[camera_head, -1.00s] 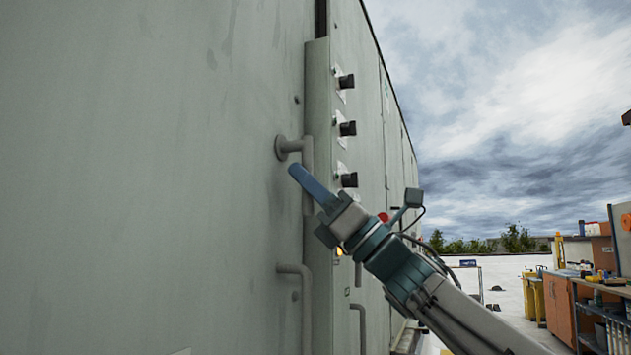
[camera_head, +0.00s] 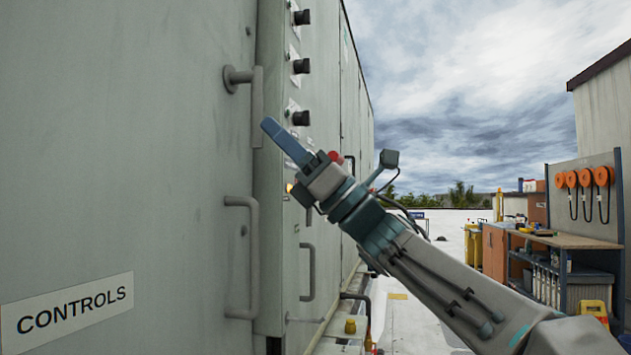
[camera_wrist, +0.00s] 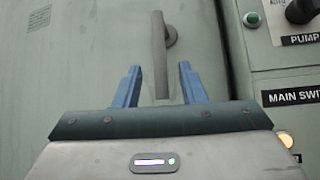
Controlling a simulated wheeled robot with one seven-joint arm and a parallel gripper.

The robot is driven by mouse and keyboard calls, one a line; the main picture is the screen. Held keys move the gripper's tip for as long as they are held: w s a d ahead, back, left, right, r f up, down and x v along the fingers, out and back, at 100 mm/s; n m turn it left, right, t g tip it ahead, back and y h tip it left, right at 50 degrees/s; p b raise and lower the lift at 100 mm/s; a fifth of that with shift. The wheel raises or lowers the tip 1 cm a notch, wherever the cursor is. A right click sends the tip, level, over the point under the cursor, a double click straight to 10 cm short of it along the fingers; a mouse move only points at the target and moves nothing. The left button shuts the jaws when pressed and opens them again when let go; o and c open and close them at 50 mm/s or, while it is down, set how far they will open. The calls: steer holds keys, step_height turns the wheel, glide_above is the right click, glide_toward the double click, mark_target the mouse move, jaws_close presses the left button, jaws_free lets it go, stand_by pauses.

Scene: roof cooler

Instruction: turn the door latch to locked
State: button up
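The door latch (camera_head: 257,108) is a grey lever on a round pivot, on the pale green cabinet door. Its lever points straight down from the pivot. In the wrist view the latch (camera_wrist: 160,55) hangs vertically, its lower end between my gripper's fingers. My gripper (camera_wrist: 160,82) is open, with a blue finger on each side of the lever and a visible gap to both. In the head view my gripper (camera_head: 272,128) is at the lever's lower end; one finger largely hides the other. Contact cannot be told.
A fixed pull handle (camera_head: 254,258) is below the latch, beside a CONTROLS label (camera_head: 68,312). To the right, a panel has black knobs (camera_head: 302,66), a red button (camera_head: 335,156) and another handle (camera_head: 308,272). A workbench (camera_head: 570,241) stands farther right, with open roof between.

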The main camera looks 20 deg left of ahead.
steer(key=b+v, duration=0.1)
steer(key=v, duration=0.7)
steer(key=shift+d+f, duration=0.15)
steer(key=shift+d, duration=0.05)
